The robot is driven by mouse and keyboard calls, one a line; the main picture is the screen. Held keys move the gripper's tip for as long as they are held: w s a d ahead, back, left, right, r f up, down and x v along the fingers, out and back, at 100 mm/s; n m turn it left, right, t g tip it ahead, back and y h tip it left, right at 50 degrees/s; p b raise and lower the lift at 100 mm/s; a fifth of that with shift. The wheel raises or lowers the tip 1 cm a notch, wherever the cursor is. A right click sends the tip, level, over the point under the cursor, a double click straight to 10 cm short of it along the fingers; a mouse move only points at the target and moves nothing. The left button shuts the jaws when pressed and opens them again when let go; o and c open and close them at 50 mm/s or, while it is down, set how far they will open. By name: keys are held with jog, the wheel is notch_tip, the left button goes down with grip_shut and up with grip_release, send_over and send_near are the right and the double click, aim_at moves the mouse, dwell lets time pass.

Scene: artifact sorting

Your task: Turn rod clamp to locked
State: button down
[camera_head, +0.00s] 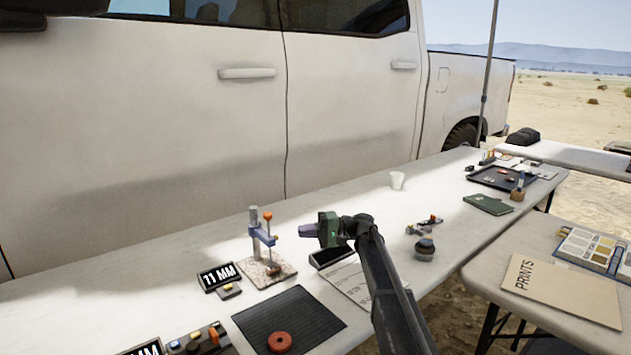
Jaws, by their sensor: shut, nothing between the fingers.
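A small stand with a grey upright rod (254,218) stands on a pale speckled base plate (286,273) on the long white table. A blue clamp (264,237) sits on the rod, with an orange-topped post (267,217) beside it. I cannot tell from this view which part turns or how the clamp is set. A small dark brown object (273,269) lies on the base below the clamp. My gripper (303,230) is shut and empty. It points left toward the stand, a little to its right at about clamp height, with a visible gap between them.
A dark mat (305,312) with a red ring (280,342) lies in front. A black flat device (332,256) and a paper sheet (350,283) lie under my arm. The white truck (150,150) stands behind the table.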

aim_at(276, 238)
jog(key=shift+s+a+f+b, duration=0.4)
jog(key=shift+s+a, duration=0.15)
jog(key=shift+a, duration=0.3)
jog(key=shift+s+a+f+b, duration=0.4)
jog(key=shift+s+a, duration=0.1)
jog(key=shift+a, duration=0.35)
jog(key=shift+s+a+f+b, duration=0.4)
jog(key=shift+s+a, duration=0.15)
jog(key=shift+a, duration=0.3)
jog(key=shift+r+p, duration=0.3)
jog(key=shift+p, duration=0.05)
jog(key=shift+r+p, duration=0.7)
jog(key=shift+r, duration=0.05)
jog(key=shift+a, duration=0.1)
jog(key=shift+r, duration=0.1)
